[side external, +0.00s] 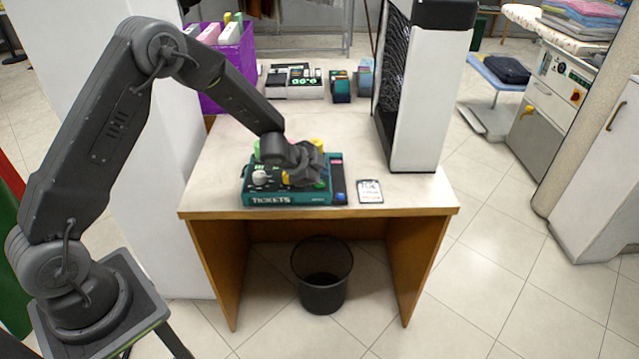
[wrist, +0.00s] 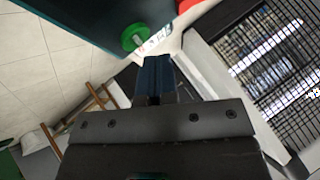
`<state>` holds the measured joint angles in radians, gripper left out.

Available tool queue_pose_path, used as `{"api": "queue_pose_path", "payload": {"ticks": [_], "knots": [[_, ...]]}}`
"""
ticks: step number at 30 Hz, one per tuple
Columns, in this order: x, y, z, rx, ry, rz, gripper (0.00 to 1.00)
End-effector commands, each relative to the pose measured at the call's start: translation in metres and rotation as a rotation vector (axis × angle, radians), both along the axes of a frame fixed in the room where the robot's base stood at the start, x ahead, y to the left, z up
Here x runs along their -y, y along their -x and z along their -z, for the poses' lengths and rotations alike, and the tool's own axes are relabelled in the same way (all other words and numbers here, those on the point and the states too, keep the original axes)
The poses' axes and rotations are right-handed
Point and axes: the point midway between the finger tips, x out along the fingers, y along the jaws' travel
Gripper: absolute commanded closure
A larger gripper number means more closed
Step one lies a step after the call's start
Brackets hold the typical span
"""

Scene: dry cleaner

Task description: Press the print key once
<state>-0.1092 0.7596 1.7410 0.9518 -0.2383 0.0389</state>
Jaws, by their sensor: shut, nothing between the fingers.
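The teal ticket machine (side external: 290,198), marked TICKETS, sits near the front edge of the counter. A white knob (side external: 260,177), a green key (side external: 321,186) and a blue key (side external: 340,196) show on it. Which key is the print key cannot be read. My gripper (side external: 303,178) is low over the machine and hides much of its top. In the wrist view its fingers (wrist: 154,62) are shut and empty, close to a round green key (wrist: 132,38) on the machine (wrist: 70,14); contact cannot be told. Part of a red thing (wrist: 187,5) shows beyond.
A small card (side external: 370,191) lies right of the machine on the counter (side external: 230,150). A tall white and black unit (side external: 417,105) stands at the right. A payment device (side external: 295,82) and a purple bin (side external: 225,75) are behind. A black waste basket (side external: 322,285) stands below.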

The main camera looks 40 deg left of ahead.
Motion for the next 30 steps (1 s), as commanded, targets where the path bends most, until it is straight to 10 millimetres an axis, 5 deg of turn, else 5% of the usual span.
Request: {"api": "queue_pose_path", "payload": {"ticks": [30], "knots": [[0.0001,0.0000,0.0091,0.000,0.001,-0.001,1.00]]}}
